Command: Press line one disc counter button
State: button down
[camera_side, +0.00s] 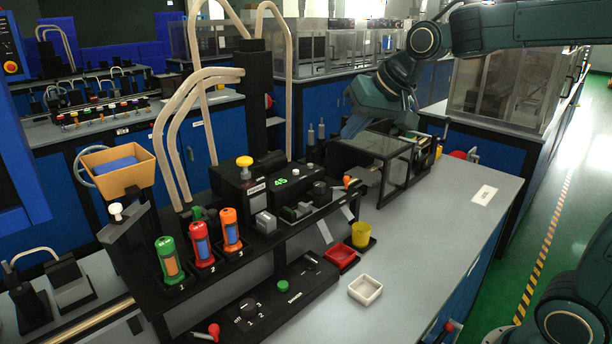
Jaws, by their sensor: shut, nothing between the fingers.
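My gripper (352,128) is at the upper middle, reaching down at the back of a clear-walled box with a black frame (372,160). It is shut with nothing between the fingers. Its fingertips are small and partly hard to make out. A black machine block on the bench carries a green lit number display (279,182) and a yellow-topped knob (244,161). A lower black panel (262,312) in front has a green button (283,286) and a dark dial (247,306). I cannot tell which control is the disc counter button. My gripper is apart from these controls.
Green (168,258), red (202,246) and orange (231,230) canisters stand in numbered holders at the left. A red tray (342,257), a white tray (365,289) and a yellow cup (361,234) sit in front. The grey bench (440,235) is clear at the right.

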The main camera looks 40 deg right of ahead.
jog(key=w+d+f+m, duration=0.1)
jog(key=w+d+m, duration=0.1)
jog(key=w, duration=0.8)
jog(key=m+t, duration=0.2)
send_over(299, 176)
jog(key=shift+y, duration=0.3)
jog(key=shift+f, duration=2.5)
jog(key=shift+f, duration=0.15)
jog(key=shift+f, duration=4.3)
jog(key=shift+f, duration=0.9)
jog(key=shift+r, duration=0.9)
